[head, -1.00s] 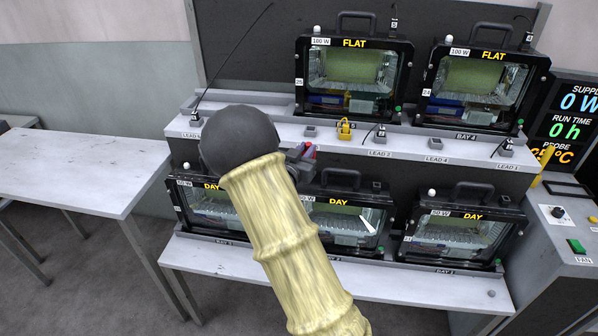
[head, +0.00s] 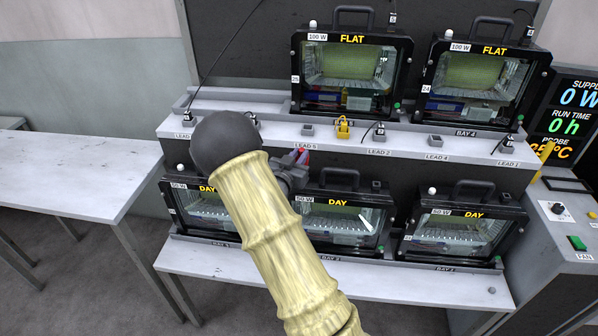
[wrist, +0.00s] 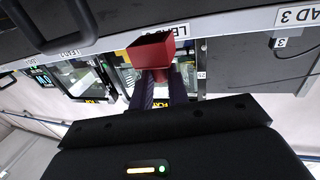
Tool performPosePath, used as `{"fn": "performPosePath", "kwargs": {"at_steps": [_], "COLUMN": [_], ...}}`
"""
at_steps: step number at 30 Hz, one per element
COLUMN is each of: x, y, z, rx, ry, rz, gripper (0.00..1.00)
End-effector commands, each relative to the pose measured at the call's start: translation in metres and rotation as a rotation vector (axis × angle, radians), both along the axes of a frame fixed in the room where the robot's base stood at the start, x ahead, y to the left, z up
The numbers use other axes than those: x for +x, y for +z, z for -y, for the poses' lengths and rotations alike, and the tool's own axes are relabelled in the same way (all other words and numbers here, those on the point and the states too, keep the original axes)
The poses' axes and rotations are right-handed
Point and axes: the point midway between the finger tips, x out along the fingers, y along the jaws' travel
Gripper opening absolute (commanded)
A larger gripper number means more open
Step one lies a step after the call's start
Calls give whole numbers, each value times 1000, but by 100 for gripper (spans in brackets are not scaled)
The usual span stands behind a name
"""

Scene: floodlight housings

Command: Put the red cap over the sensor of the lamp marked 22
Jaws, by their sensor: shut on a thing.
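My gripper (head: 294,168) is shut on the red cap (head: 303,157), in front of the upper shelf's edge and just above the lower middle lamp (head: 345,238). In the wrist view the red cap (wrist: 150,52) sits between the fingertips (wrist: 160,82), close to a dark casing with a handle. The lower lamps, marked DAY, include a left one (head: 207,222) and a right one (head: 462,236). I cannot read which lamp is marked 22. A white dome (head: 432,190) shows on the lower right lamp; my gripper and arm hide the lower middle lamp's left top.
Two lamps marked FLAT, numbered 25 (head: 352,75) and 24 (head: 484,85), stand on the upper shelf (head: 280,128). A yellow clip (head: 343,128) and lead blocks line its front. A panel with a green switch (head: 577,246) is at right. The left table (head: 70,175) is bare.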

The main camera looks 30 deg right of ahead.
Motion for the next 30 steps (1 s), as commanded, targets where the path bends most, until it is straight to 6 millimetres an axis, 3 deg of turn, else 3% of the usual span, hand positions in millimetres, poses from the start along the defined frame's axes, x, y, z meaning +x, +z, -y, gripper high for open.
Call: {"fn": "performPosePath", "kwargs": {"at_steps": [3,14,23,30], "x": [0,0,0,0], "y": [-10,-15,-51,-53], "z": [0,0,0,0], "rx": [-1,-1,0,1], "ry": [1,1,0,0], "rz": [1,1,0,2], "gripper": [0,0,0,0]}}
